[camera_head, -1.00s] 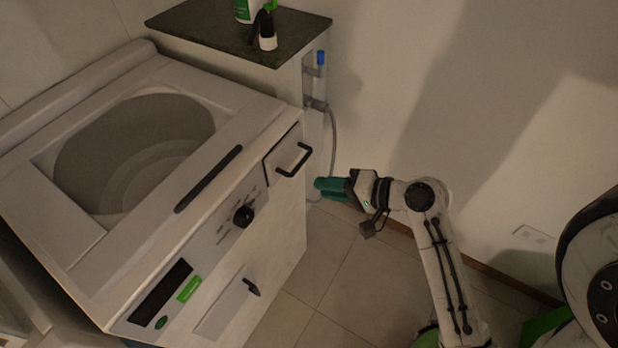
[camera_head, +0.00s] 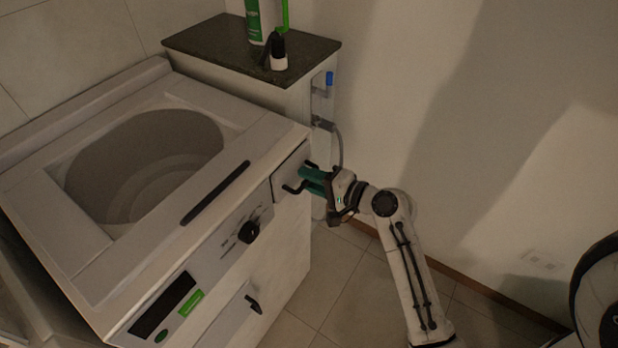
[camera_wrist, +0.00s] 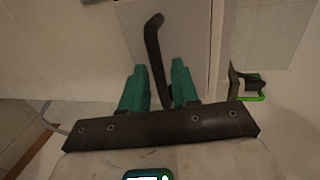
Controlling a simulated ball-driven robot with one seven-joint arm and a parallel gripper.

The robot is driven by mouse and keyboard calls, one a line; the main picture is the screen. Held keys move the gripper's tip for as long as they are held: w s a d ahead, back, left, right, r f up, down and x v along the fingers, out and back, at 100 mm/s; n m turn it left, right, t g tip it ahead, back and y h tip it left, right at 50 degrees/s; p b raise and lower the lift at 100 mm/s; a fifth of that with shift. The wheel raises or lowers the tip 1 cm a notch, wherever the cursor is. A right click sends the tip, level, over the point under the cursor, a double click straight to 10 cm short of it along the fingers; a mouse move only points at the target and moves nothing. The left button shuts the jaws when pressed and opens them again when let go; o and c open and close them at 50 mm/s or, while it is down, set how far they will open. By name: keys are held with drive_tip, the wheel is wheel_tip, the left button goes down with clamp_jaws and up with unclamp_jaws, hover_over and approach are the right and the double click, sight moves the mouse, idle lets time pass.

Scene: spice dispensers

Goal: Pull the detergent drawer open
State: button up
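The detergent drawer (camera_head: 286,172) is at the upper right of the washing machine's front, and it looks closed. Its black bar handle (camera_head: 291,189) is partly hidden by my gripper (camera_head: 308,178) in the head view. In the wrist view the handle (camera_wrist: 153,45) runs down between the two teal fingers of my gripper (camera_wrist: 160,80). The fingers are apart, with a gap on each side of the handle, so my gripper is open around it.
The washing machine (camera_head: 95,270) has a black knob (camera_head: 249,232) and a lower door handle (camera_head: 253,304) on its front. A dark-topped cabinet (camera_head: 215,45) with bottles stands behind it. A pipe (camera_head: 339,150) runs beside the wall. The floor (camera_head: 325,280) in front is clear.

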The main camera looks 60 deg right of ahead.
drive_tip(key=shift+w, duration=0.3)
drive_tip(key=shift+c, duration=0.4)
clamp_jaws()
drive_tip(key=shift+f, duration=0.1)
